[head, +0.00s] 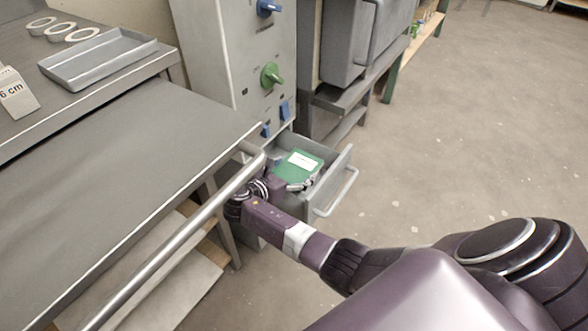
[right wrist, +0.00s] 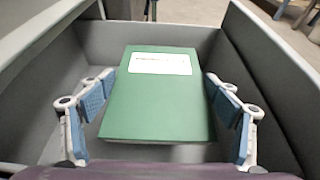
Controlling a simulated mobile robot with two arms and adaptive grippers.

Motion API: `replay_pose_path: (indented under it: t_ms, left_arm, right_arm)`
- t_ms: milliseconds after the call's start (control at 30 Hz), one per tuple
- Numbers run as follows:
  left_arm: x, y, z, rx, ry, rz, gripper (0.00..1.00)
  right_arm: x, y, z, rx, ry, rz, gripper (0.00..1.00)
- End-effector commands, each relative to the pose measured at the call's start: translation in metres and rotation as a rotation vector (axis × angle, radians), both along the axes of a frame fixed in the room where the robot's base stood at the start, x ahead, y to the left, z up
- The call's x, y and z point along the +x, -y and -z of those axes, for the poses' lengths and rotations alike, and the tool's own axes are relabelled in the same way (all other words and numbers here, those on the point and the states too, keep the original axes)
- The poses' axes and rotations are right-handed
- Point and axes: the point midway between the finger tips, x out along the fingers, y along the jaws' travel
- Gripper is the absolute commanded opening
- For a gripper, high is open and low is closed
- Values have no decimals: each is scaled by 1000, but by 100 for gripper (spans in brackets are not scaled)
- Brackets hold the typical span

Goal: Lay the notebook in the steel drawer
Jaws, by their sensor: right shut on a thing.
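The green notebook (head: 296,172) with a white label is inside the open steel drawer (head: 337,172). My right gripper (head: 289,175) reaches over the drawer and is shut on the notebook. In the right wrist view the notebook (right wrist: 160,103) sits between the two blue-padded fingers, one at each side edge. The drawer's grey walls (right wrist: 268,88) surround it. I cannot tell whether the notebook touches the drawer floor. My left gripper is not in view.
The drawer pulls out from a grey cabinet (head: 237,62) with green and blue knobs. A grey worktop (head: 125,135) with a front rail (head: 180,235) lies at left. A grey tray (head: 98,60) and rolls of tape (head: 62,29) stand on the bench behind. Floor at right is clear.

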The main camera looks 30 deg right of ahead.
Motion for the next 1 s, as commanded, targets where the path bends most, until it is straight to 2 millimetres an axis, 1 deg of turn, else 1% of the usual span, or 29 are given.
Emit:
replay_pose_path:
  t_ms: [367, 400, 533, 867, 967, 1000]
  left_arm:
    - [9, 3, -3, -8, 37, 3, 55]
    - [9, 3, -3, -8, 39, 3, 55]
    - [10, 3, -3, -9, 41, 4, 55]
    - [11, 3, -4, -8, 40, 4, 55]
    - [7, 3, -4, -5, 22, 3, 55]
    - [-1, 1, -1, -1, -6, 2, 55]
  right_arm:
    - [1, 0, 5, 0, 2, -1, 52]
    - [0, 0, 6, 0, 0, -1, 84]
    - [0, 0, 6, 0, 0, -1, 98]
    - [0, 0, 5, 0, 0, -1, 100]
    - [0, 0, 0, 1, 1, -1, 100]
    - [0, 0, -4, 1, 1, -1, 100]
